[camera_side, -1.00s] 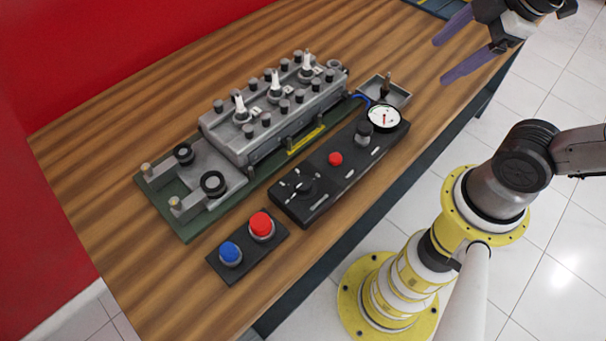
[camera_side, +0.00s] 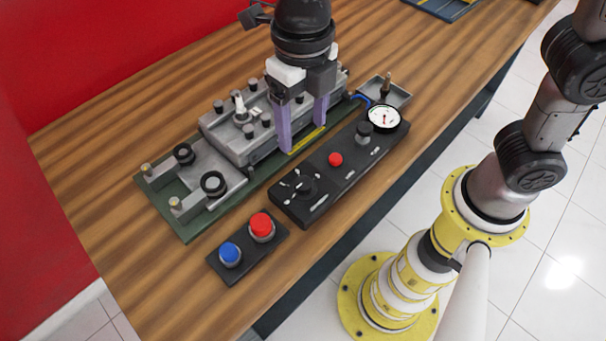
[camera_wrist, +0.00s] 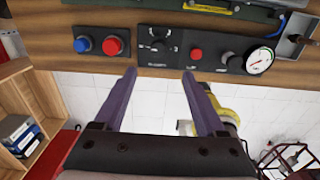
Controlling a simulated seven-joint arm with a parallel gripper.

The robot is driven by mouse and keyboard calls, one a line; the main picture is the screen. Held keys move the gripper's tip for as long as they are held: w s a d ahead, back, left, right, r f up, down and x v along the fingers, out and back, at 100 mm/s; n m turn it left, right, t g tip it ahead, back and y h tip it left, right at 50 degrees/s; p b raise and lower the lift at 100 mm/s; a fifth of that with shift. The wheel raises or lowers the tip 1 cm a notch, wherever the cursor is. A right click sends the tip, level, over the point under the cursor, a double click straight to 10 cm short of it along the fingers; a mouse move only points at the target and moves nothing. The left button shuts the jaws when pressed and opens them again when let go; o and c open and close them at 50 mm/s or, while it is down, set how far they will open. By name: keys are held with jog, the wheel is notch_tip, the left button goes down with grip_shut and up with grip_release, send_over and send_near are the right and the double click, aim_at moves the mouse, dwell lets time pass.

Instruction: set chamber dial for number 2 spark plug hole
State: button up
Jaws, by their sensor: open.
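The chamber dial (camera_side: 297,184) is a black rotary knob with white marks around it, at the left end of a black control panel (camera_side: 345,165). It also shows in the wrist view (camera_wrist: 157,45). The grey engine block (camera_side: 225,130) lies behind the panel on a green base. One white spark plug (camera_side: 239,104) shows on it; my arm hides the block's right part. My gripper (camera_side: 303,136) points down with purple fingers apart and empty, over the block's front edge, behind and apart from the dial. In the wrist view my gripper (camera_wrist: 165,75) shows below the dial.
A red button (camera_side: 335,159), a dark knob (camera_side: 363,133) and a white gauge (camera_side: 384,118) are on the panel. A box with a blue button (camera_side: 230,253) and a larger red button (camera_side: 262,226) stands left of it. The table front is clear.

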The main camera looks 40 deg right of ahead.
aim_at(303, 182)
notch_tip(303, 182, down, 14)
jog(key=shift+s+a+r, duration=0.1)
jog(key=shift+s+a, duration=0.05)
dwell(0.4)
jog(key=shift+c, duration=0.2)
grip_shut()
